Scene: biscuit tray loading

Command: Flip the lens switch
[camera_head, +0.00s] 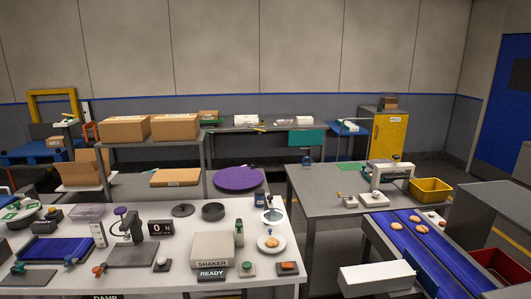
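A round pale-blue lens (272,215) stands at the right end of the white bench (190,273), behind a white plate (261,247) with a biscuit (270,241) on it. In front of the plate are a small box with a green button (247,266) and a dark box with an orange-red top (288,267). I cannot tell which of these is the lens switch, and no label or switch position is readable. My gripper is not in view.
A grey box marked SHAKER (212,249) sits left of the plate. A blue conveyor (415,242) with biscuits runs at the right, beyond a floor gap.

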